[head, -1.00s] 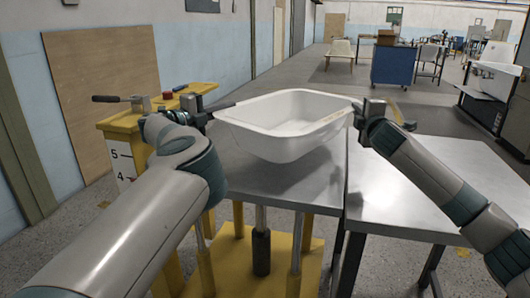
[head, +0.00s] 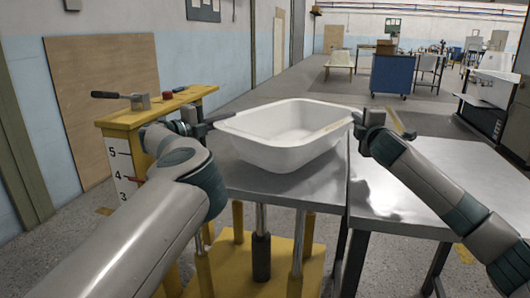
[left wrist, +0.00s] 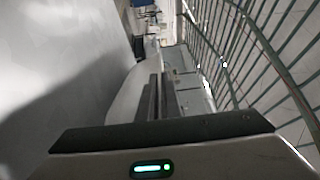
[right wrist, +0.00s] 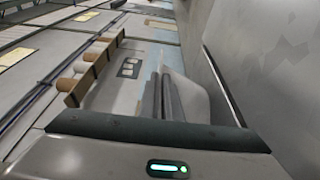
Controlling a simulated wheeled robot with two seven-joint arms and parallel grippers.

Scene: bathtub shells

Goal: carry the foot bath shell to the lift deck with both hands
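The white foot bath shell (head: 275,157) is upright and roughly level over the left part of the steel surfaces, the lift deck (head: 300,190). Its underside is at or very close to the deck; I cannot tell whether it touches. My left gripper (head: 213,121) is shut on the shell's left rim, and my right gripper (head: 358,120) is shut on its right rim. White shell wall shows beside the fingers in the left wrist view (left wrist: 122,98) and in the right wrist view (right wrist: 192,100). The shell hides the deck's far middle.
A steel table (head: 430,185) adjoins the deck on the right, its top clear. A yellow stand (head: 125,118) with a numbered scale and a dark-handled tool (head: 120,96) stands at the left. A blue cabinet (head: 391,74) stands far back. Yellow lift base (head: 235,260) is below.

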